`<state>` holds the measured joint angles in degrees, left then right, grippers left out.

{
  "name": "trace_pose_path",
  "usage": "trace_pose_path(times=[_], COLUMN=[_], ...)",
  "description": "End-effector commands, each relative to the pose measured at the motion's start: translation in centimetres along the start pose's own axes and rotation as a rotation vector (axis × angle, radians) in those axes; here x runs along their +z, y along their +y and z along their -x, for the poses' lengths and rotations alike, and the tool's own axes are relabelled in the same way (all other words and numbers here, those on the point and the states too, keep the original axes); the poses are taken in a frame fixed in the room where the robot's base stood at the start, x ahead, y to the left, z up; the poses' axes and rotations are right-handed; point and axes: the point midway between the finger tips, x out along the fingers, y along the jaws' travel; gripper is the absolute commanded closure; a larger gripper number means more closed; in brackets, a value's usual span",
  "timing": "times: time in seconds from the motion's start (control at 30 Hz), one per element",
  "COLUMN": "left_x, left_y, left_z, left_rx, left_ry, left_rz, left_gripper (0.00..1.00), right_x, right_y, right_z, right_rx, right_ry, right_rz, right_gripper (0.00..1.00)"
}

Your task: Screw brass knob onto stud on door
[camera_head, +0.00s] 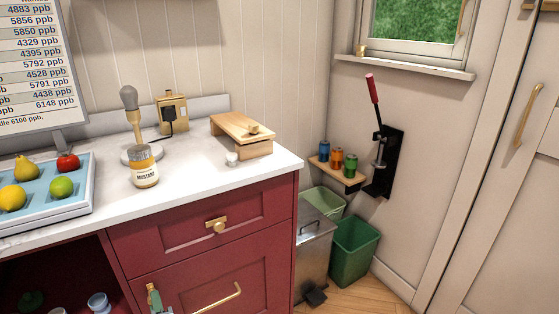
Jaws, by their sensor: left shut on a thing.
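My left gripper (158,302) shows only as a small green and grey shape at the bottom edge, in front of the left side of the lower red front. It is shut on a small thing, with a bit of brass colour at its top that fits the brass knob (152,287). Most of the gripper and arm is cut off by the frame. The stud cannot be made out. A fixed brass knob (218,226) is on the red drawer above, and a brass bar handle (230,297) is on the lower red front (262,268). My right gripper is out of view.
The white counter (200,190) holds a mustard jar (144,167), a wooden box (240,128) and a fruit tray (88,200). An open compartment (60,270) is at the lower left. Bins (354,248) stand right of the cabinet. A red-handled lever (371,90) is on the wall.

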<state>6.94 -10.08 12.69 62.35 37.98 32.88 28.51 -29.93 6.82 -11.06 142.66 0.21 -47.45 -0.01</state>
Motion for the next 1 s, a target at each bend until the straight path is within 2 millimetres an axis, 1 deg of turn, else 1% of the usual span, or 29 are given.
trace_pose_path(times=[0.07,0.1,0.13,0.47,0.57,0.83,1.0], left_x=[-0.1,0.0,0.0,0.0,0.0,0.0,0.0], left_y=[0.2,0.1,0.1,0.0,0.0,0.1,0.0], left_z=[-0.1,-0.1,-0.1,0.1,0.6,2.6,3.0], left_rx=[0.002,0.003,0.003,0.001,0.000,0.001,0.001], left_ry=[0.002,0.002,0.002,0.001,0.000,0.000,0.000], left_rz=[-0.052,-0.052,-0.050,-0.047,-0.046,-0.045,-0.045], left_gripper=[0.92,0.68,0.65,0.65,0.65,0.65,0.65], right_x=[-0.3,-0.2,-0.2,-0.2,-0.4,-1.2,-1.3], right_y=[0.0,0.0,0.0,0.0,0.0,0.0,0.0], right_z=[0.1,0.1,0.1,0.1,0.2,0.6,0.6], right_rx=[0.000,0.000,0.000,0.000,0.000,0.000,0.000], right_ry=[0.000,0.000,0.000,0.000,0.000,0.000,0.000], right_rz=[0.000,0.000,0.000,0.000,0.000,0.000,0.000], right_gripper=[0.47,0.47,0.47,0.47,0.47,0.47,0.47])
